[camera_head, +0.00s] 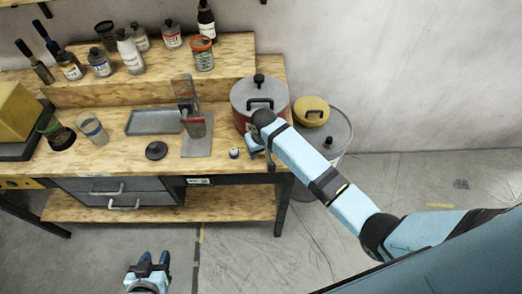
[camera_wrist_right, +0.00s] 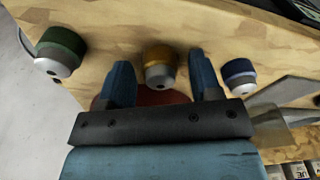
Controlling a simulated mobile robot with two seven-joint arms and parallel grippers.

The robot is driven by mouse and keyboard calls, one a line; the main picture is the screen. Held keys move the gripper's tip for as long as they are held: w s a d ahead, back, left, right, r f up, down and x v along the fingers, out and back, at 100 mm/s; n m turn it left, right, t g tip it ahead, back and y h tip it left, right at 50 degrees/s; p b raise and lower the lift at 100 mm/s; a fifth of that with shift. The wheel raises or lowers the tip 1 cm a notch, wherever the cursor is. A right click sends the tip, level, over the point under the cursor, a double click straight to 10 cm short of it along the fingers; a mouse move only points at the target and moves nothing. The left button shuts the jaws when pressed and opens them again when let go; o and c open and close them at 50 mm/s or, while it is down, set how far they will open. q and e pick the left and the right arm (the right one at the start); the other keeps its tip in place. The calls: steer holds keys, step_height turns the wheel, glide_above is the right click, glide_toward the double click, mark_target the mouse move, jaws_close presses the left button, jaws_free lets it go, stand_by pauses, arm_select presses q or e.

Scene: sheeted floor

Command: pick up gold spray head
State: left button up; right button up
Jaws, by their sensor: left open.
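The gold spray head (camera_wrist_right: 160,62) lies on the wooden bench top in the right wrist view, between the fingertips of my right gripper (camera_wrist_right: 164,78), with a gap on each side. That gripper is open and holds nothing. In the head view my right gripper (camera_head: 257,143) is low at the bench's front right edge, and the gold spray head cannot be made out there. My left gripper (camera_head: 149,262) is open and empty over the floor in front of the bench.
A green spray head (camera_wrist_right: 60,50) and a blue spray head (camera_wrist_right: 239,74) flank the gold one. The blue one shows in the head view (camera_head: 234,153). A red pot with a grey lid (camera_head: 259,92) stands behind my right gripper. A grey tray (camera_head: 153,122) lies further left.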

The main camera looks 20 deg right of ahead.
steer(key=c, duration=0.8)
steer(key=shift+r, duration=0.1)
